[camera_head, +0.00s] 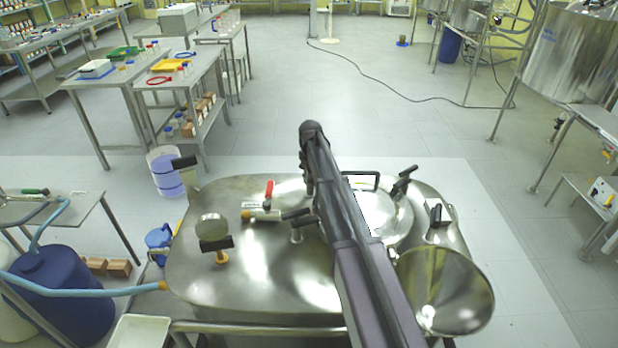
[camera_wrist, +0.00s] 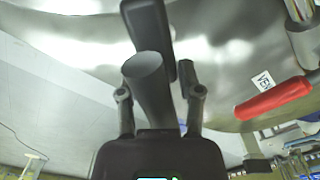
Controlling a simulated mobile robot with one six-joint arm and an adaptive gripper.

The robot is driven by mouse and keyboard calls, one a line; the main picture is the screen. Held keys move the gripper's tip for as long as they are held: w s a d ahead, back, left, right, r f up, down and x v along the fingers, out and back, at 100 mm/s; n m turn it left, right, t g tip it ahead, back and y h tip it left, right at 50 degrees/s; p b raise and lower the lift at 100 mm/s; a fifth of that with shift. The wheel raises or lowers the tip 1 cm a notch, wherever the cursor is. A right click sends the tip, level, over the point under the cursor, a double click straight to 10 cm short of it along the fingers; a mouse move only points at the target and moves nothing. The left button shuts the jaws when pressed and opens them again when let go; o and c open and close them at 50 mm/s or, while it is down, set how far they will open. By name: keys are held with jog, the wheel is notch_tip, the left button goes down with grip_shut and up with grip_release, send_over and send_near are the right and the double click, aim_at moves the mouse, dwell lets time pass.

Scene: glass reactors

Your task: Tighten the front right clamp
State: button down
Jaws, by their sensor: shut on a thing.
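In the wrist view, my gripper (camera_wrist: 160,92) has its fingers closed around a dark grey clamp handle (camera_wrist: 145,72) with a rounded end. A black clamp part (camera_wrist: 150,25) rises beyond it. In the head view, my arm crosses the hatch lid (camera_head: 385,215), and its end is at the lid's far left side. My fingertips and the held clamp are mostly hidden there. Other black-handled clamps show at the hatch: one at far right (camera_head: 403,180), one at right (camera_head: 437,213) and one at near left (camera_head: 297,216).
A red valve lever (camera_head: 268,190) stands close left of my gripper; it also shows in the wrist view (camera_wrist: 275,100). A steel funnel (camera_head: 443,290) is at the lid's near right. A round gauge (camera_head: 212,226) stands at left. The floor beyond the reactor is open.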

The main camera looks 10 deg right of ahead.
jog(key=shift+w, duration=0.1)
jog(key=c, duration=0.6)
grip_release()
